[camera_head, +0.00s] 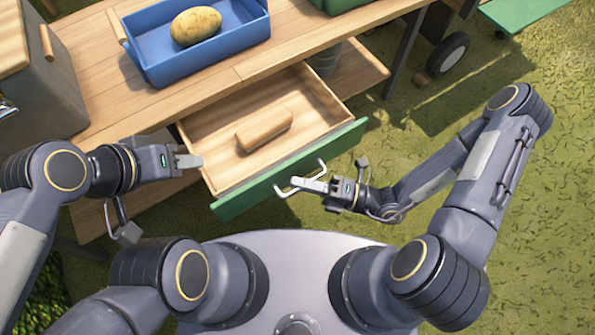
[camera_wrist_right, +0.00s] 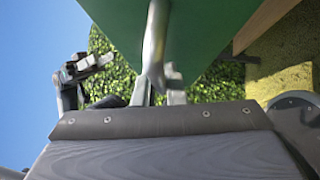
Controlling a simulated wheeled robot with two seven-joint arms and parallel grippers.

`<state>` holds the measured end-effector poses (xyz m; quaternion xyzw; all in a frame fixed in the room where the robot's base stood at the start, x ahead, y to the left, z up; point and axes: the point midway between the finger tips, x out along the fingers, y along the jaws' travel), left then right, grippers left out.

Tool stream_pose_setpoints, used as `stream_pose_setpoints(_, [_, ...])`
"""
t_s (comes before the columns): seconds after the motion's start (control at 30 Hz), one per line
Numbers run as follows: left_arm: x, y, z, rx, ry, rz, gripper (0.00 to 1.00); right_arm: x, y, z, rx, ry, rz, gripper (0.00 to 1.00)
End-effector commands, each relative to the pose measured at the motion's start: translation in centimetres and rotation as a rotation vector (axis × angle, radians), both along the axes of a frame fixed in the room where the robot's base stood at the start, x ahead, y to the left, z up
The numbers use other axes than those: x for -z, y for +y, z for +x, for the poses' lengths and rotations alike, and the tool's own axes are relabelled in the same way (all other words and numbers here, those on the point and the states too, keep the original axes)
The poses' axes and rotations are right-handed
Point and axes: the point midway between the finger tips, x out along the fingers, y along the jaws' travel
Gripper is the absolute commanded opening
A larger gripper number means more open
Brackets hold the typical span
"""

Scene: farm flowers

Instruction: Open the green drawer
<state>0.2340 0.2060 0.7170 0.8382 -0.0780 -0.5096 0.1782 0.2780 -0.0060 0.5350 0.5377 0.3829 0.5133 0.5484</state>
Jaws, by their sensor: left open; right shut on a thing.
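The drawer with the green front (camera_head: 290,170) is pulled out from under the wooden table in the head view. A light wooden block (camera_head: 264,130) lies inside it. My right gripper (camera_head: 312,184) is shut on the metal bar handle (camera_head: 322,167) of the drawer. In the right wrist view the handle (camera_wrist_right: 155,45) runs between the fingers, with the green front (camera_wrist_right: 200,30) behind it. My left gripper (camera_head: 190,161) is open and empty, at the drawer's left front corner. The head view does not show whether it touches the drawer.
A blue tray (camera_head: 160,70) holding a potato (camera_head: 196,26) stands on the wooden table (camera_head: 290,40). A grey box with a wooden lid (camera_head: 45,100) stands at the left. A wheel (camera_head: 448,54) is at the back right. Grass (camera_head: 540,220) is open at the right.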

Motion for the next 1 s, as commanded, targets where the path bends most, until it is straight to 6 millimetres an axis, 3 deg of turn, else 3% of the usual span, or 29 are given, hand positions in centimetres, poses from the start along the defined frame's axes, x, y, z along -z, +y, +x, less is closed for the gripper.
stream_pose_setpoints(0.4, [0.0,0.0,0.0,0.0,0.0,0.0,0.41,0.1,-0.2,-0.2,0.0,-0.001,-0.001,0.0])
stream_pose_setpoints(0.43, [0.0,0.0,0.0,0.0,0.0,0.0,0.41,0.1,-0.2,-0.2,0.0,-0.001,-0.001,0.13])
stream_pose_setpoints(0.6, [0.0,0.0,0.0,0.0,0.0,0.0,0.41,0.0,-0.2,-0.2,0.0,-0.001,-0.001,0.33])
stream_pose_setpoints(0.87, [-0.1,0.0,0.0,0.0,0.0,0.0,0.41,0.0,-0.2,-0.2,0.001,-0.001,-0.001,0.33])
stream_pose_setpoints(1.0, [-0.3,0.0,0.0,0.0,0.0,0.0,0.41,0.2,-1.5,-0.3,0.005,0.0,-0.003,0.33])
